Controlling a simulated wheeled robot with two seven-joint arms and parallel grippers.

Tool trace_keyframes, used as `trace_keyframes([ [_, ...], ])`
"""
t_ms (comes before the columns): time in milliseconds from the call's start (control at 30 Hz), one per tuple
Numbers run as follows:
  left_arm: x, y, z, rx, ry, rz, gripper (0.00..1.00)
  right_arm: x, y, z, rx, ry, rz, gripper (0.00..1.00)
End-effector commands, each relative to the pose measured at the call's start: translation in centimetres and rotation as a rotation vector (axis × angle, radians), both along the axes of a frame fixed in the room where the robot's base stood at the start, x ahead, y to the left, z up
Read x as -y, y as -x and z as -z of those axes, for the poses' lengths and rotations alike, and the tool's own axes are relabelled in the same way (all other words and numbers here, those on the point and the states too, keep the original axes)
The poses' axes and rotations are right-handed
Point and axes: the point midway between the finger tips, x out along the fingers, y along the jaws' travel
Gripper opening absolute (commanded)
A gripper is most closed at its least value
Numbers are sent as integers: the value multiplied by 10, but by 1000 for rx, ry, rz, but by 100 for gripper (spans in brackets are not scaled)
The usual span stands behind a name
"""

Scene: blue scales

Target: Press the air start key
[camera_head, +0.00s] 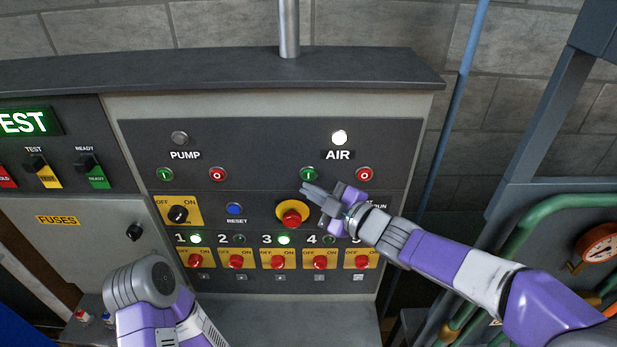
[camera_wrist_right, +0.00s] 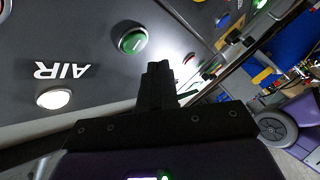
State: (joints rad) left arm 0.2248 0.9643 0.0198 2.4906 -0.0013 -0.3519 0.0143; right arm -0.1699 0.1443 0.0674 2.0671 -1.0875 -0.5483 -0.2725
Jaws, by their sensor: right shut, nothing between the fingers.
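The green air start key (camera_head: 309,174), marked I, sits under the AIR label on the dark panel. The white lamp (camera_head: 340,137) above the label is lit. My right gripper (camera_head: 306,189) is shut and empty, its tips just below the green key in the head view. In the right wrist view the gripper (camera_wrist_right: 158,70) points at the panel, with the green key (camera_wrist_right: 132,40) just beside its tips. I cannot tell whether they touch. The red air stop key (camera_head: 365,174) is to the right. My left arm shows at the bottom left, its gripper out of view.
Below the keys are a red knob on a yellow plate (camera_head: 281,208), a blue reset button (camera_head: 235,209) and a row of red switches (camera_head: 278,262). The pump keys (camera_head: 165,174) are at the left. A blue pole (camera_head: 462,90) and green pipes (camera_head: 510,235) stand at the right.

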Motion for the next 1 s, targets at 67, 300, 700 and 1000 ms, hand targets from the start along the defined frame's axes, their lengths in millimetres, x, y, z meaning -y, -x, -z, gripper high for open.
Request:
trace_keyframes([
  [67, 0, 0, 6, 0, 0, 0, 43, 0, 9, 2, 2, 0, 0, 0],
  [300, 0, 0, 13, 0, 0, 0, 43, 0, 30, 1, 2, 1, -1, 0],
  [700, 0, 0, 13, 0, 0, 0, 43, 0, 35, 1, -1, 1, -1, 0],
  [1000, 0, 0, 13, 0, 0, 0, 43, 0, 34, 1, -2, 0, 0, 0],
])
